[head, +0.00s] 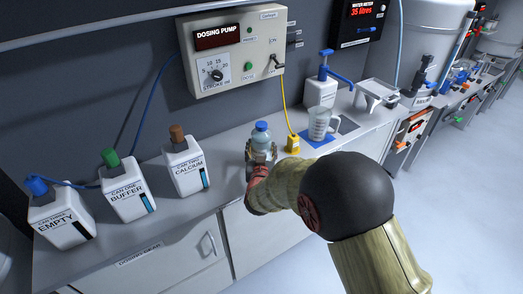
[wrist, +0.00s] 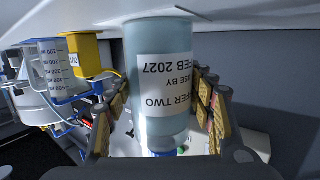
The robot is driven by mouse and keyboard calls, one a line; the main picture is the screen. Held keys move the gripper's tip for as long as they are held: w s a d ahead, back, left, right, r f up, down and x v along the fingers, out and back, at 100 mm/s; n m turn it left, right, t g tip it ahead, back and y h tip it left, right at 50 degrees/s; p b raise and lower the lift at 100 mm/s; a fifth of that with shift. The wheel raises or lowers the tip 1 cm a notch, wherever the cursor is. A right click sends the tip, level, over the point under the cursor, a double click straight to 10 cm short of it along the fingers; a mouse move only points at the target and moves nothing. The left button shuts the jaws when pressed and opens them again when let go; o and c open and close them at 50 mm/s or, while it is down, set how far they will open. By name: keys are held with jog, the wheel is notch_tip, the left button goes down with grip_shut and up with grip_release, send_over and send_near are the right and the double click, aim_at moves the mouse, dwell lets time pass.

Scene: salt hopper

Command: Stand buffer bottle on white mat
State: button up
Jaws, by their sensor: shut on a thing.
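The buffer bottle (head: 261,135) is a clear bottle with pale blue contents and a blue cap. It stands upright near the counter's middle. In the wrist view the bottle (wrist: 158,60) appears upside down, its label partly reading "FER TWO" and "FEB 2027". My gripper (head: 260,154) is shut on it, with a finger on each side in the wrist view (wrist: 158,108). The bottle's base is at or close to the pale surface; I cannot tell whether it touches. I cannot make out a white mat; the area around the base is partly hidden by my gripper.
A yellow block (head: 293,144) with a cable and a clear jug (head: 320,124) on a blue mat (head: 316,141) stand close on the right. White cans labelled calcium (head: 187,168), buffer (head: 128,193) and empty (head: 62,218) stand left. The dosing pump (head: 232,50) hangs behind.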

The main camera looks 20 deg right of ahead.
jog(key=shift+r, duration=0.3)
jog(key=shift+f, duration=0.1)
jog(key=shift+f, duration=0.15)
jog(key=o, duration=1.6)
jog(key=shift+o, duration=0.3)
